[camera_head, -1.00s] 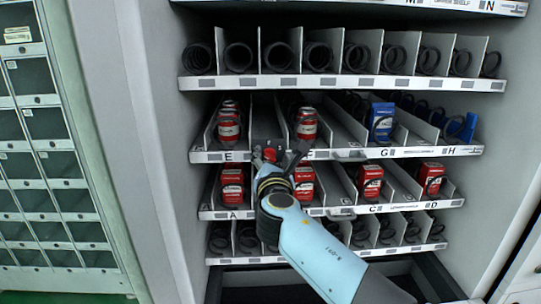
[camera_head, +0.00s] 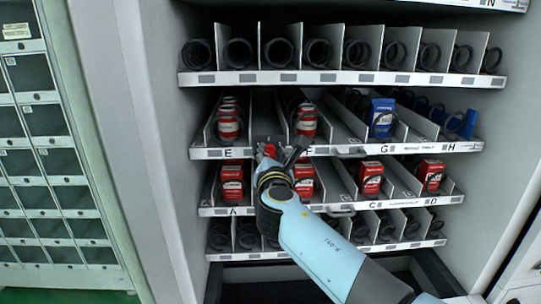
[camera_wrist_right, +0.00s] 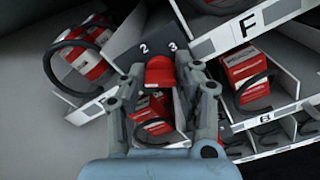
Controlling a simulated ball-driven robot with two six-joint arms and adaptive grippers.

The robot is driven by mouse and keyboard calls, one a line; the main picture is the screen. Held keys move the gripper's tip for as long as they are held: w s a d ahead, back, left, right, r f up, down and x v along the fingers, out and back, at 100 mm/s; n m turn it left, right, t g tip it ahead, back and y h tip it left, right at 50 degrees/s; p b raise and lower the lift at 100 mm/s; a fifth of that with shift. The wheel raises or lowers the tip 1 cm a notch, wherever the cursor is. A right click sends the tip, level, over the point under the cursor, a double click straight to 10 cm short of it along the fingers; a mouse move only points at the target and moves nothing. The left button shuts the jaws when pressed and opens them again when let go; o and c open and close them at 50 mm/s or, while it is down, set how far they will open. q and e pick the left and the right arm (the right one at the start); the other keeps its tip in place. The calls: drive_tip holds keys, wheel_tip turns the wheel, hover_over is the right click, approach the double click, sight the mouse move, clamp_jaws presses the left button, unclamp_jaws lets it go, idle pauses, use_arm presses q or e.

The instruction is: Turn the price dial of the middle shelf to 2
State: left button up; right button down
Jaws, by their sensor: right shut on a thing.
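The middle shelf (camera_head: 345,150) carries the labels E, G and H in the head view. The red price dial (camera_wrist_right: 160,72) sits on a dark panel (camera_wrist_right: 140,42) marked 2 and 3, in the lane beside F. It shows between my fingers in the right wrist view. My right gripper (camera_head: 277,149) reaches the shelf front there and is shut on the red dial, one finger on each side. The wrist hides part of the shelf front in the head view, and any other dial marks are hidden. My left gripper is not in view.
Red cans (camera_head: 229,124) stand in the E lane and more (camera_head: 306,122) right of the dial. A blue box (camera_head: 382,118) stands in the G lane. Red boxes (camera_head: 232,182) fill the shelf below. Black coils (camera_head: 238,52) line the shelf above.

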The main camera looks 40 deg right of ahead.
drive_tip(key=shift+f+m+b, duration=0.15)
drive_tip(key=shift+m+b, duration=2.3)
drive_tip(key=shift+m, duration=0.45)
drive_tip(key=shift+f+m+b, duration=0.1)
drive_tip(key=shift+m+b, duration=2.35)
drive_tip(key=shift+m, duration=0.45)
drive_tip(key=c, duration=1)
unclamp_jaws()
drive_tip(key=shift+d, duration=0.1)
drive_tip(key=shift+o, duration=0.2)
drive_tip(key=shift+s, duration=0.15)
